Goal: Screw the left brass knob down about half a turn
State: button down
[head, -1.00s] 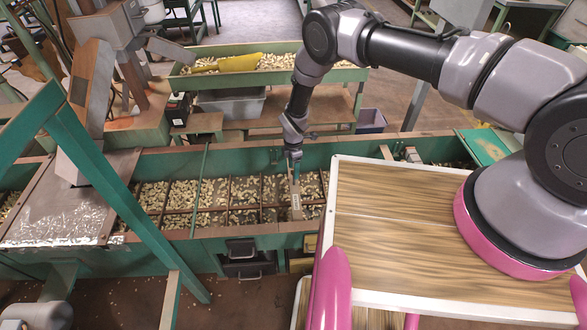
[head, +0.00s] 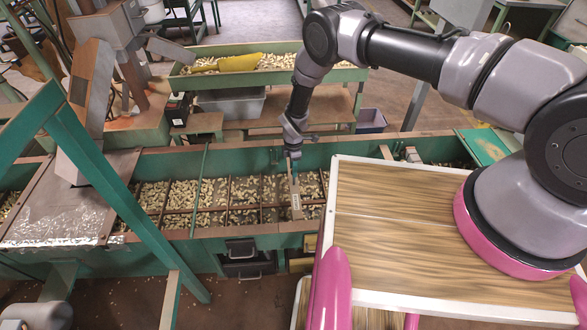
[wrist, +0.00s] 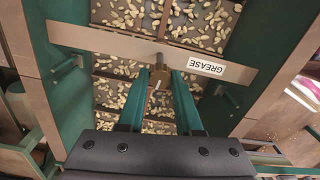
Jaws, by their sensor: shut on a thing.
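A small brass knob (wrist: 158,77) stands at the middle of a brown crossbar (wrist: 105,41) in the wrist view. The crossbar carries a white label reading GREASE, which appears upside down. My gripper (wrist: 163,73) has its two teal fingers on either side of the knob and is shut on it. In the head view, my gripper (head: 294,172) reaches down to the crossbar (head: 296,188) in the long green trough. The knob is too small to make out there. I cannot see a second brass knob clearly in either view.
The green trough (head: 230,242) holds nuts under thin dividing bars. A green diagonal post (head: 120,190) stands at the left. A wood-topped surface (head: 415,215) lies at the right. Another nut tray (head: 345,76) with a yellow scoop (head: 238,63) stands behind.

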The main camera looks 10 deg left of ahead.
jog(key=m, duration=0.9)
jog(key=shift+m, duration=0.4)
jog(key=m, duration=0.4)
jog(key=shift+w+m, duration=0.1)
jog(key=shift+m, duration=0.2)
jog(key=m, duration=0.4)
jog(key=shift+m, duration=0.3)
jog(key=m, duration=1.2)
jog(key=shift+d, duration=0.1)
jog(key=shift+m, duration=1.7)
